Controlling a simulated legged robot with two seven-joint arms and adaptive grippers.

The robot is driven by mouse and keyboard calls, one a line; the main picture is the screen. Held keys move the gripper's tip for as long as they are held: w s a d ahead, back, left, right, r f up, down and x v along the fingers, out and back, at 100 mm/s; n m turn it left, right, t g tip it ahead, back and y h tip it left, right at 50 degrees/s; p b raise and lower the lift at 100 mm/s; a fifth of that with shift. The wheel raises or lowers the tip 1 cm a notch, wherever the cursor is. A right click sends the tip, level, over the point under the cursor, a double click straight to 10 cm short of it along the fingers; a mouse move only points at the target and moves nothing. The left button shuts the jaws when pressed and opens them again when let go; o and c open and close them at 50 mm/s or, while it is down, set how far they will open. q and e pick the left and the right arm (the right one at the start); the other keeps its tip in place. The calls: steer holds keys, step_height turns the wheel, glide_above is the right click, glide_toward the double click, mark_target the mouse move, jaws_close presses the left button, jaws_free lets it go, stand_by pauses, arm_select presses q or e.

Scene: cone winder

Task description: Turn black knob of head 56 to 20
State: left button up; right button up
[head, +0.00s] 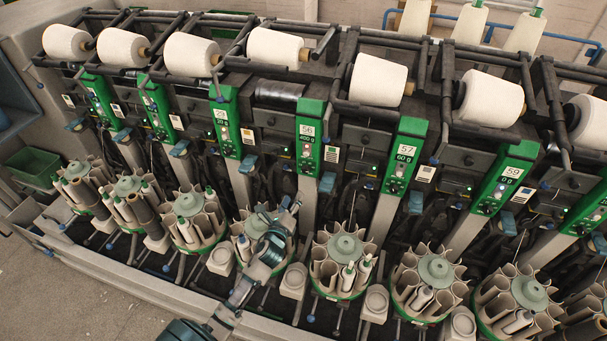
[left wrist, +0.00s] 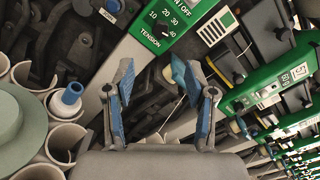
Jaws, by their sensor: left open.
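The panel of head 56 (head: 310,140) is a green upright strip near the middle of the head view, marked 56 and 400 g. Its black knob (head: 307,163) is small there. In the left wrist view, a green panel (left wrist: 185,22) at the top bears a black tension knob (left wrist: 160,30) with a scale of 10 to 40. Its exact setting is hard to read. My left gripper (head: 282,209) is below and left of the panel of head 56, over a bobbin magazine. In the left wrist view its two blue-padded fingers (left wrist: 163,100) are apart and empty, below the knob.
Round bobbin magazines (head: 341,248) stand in a row below the panels. White yarn cones (head: 378,78) sit above. In the left wrist view, a tube with a blue tip (left wrist: 71,95) is left of the fingers, and more green panels (left wrist: 268,92) are at the right.

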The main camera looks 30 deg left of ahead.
mark_target(305, 172)
arm_select(q)
steer(key=x, duration=1.2)
steer(key=shift+w, duration=0.35)
jaws_close()
